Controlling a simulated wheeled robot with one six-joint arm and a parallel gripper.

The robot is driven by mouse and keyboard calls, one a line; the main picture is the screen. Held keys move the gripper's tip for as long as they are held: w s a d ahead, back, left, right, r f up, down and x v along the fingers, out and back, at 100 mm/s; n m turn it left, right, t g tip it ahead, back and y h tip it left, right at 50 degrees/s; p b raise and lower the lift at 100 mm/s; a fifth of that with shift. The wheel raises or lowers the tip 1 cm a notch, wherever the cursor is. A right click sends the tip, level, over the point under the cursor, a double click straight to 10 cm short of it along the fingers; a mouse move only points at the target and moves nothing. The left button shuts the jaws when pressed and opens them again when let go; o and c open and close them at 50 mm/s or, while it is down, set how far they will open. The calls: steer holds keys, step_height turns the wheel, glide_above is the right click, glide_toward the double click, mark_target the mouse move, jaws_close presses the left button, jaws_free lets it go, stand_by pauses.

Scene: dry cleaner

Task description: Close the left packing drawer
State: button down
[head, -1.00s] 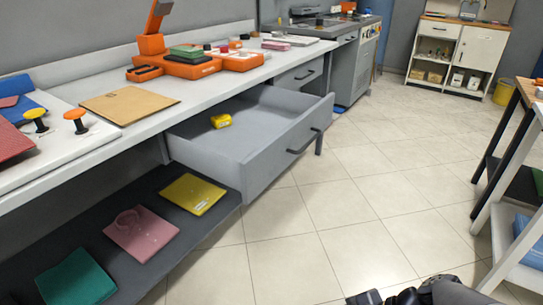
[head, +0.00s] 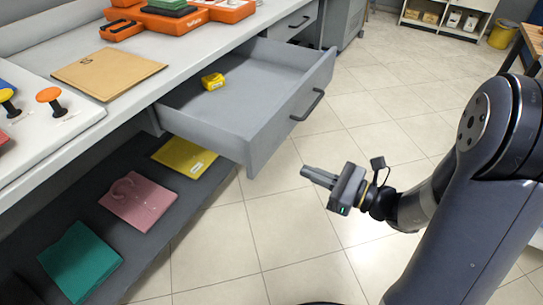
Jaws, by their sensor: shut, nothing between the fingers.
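The grey packing drawer (head: 262,140) is pulled far out from under the white counter, at the upper middle of the head view. A dark bar handle (head: 308,105) is on its front panel. A small yellow object (head: 212,81) lies inside it. My gripper (head: 304,174) is in front of the drawer, below and to the right of its near corner in the picture. Its fingers are together, hold nothing and point left. It appears apart from the drawer and its handle.
A closed drawer with a handle (head: 298,22) sits farther along the counter. The counter (head: 140,90) carries a brown envelope (head: 108,72) and orange equipment (head: 165,18). A low dark shelf (head: 165,215) holds yellow, pink and green folded items. Tiled floor (head: 250,225) is clear before the drawer.

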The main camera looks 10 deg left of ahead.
mark_target(261, 153)
steer(key=b+x, duration=0.1)
steer(key=x, duration=0.9)
steer(key=shift+a, duration=0.25)
steer(key=shift+w, duration=0.1)
